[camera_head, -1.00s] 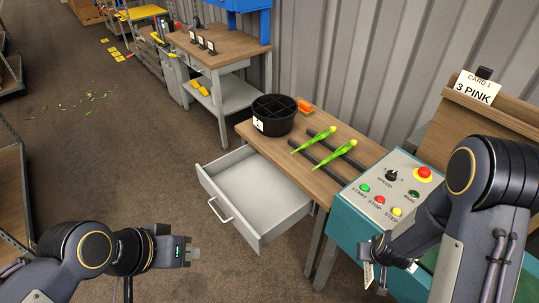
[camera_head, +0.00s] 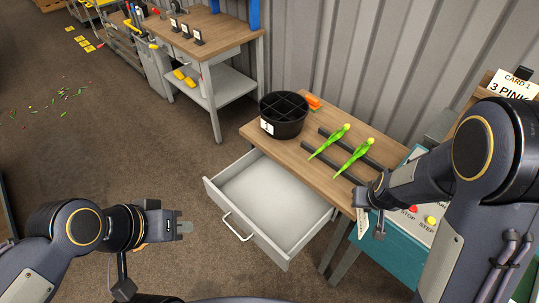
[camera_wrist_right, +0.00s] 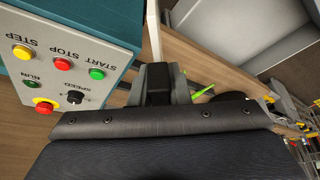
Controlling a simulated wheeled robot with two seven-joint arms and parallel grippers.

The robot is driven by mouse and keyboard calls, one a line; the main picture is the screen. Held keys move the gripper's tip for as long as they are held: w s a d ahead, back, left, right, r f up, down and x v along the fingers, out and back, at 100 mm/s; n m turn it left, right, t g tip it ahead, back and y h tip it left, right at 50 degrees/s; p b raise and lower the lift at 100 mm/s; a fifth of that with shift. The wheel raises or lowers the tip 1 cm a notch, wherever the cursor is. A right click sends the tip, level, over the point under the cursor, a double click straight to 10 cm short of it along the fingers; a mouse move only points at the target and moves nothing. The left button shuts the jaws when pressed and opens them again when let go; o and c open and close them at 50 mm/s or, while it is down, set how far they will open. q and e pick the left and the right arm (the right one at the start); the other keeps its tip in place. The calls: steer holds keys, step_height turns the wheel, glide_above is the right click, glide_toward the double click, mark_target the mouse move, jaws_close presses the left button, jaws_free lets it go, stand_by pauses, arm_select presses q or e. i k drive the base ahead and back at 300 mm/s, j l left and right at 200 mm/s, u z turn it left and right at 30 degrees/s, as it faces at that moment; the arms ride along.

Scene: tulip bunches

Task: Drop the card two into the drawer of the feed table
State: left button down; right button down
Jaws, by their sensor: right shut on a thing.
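The drawer (camera_head: 232,224) of the feed table (camera_head: 292,157) is pulled open, and its light grey floor is bare. My right gripper (camera_head: 363,199) is shut on a thin white card (camera_head: 362,222), which hangs edge-on beside the table's right front corner, to the right of the drawer. No number on it can be read. In the right wrist view the card (camera_wrist_right: 153,30) shows as a pale narrow strip in the jaws, with the drawer (camera_wrist_right: 285,40) at the upper right. My left gripper (camera_head: 184,228) is empty, left of the drawer; its jaw gap is unclear.
A black divided bucket (camera_head: 283,118) and two green tulips on dark rails (camera_head: 370,159) stand on the feed table. A teal control box (camera_head: 395,240) is right of it, partly behind my right arm.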

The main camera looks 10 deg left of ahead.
mark_target(281, 199)
steer(key=i+j, duration=0.15)
steer(key=j, duration=0.2)
steer(key=i+j+z, duration=0.1)
steer(key=j, duration=0.3)
steer(key=i+j, duration=0.15)
steer(key=j, duration=0.25)
steer(key=i+j, duration=0.15)
steer(key=j, duration=0.2)
steer(key=i+j+z, duration=0.1)
steer(key=j, duration=0.3)
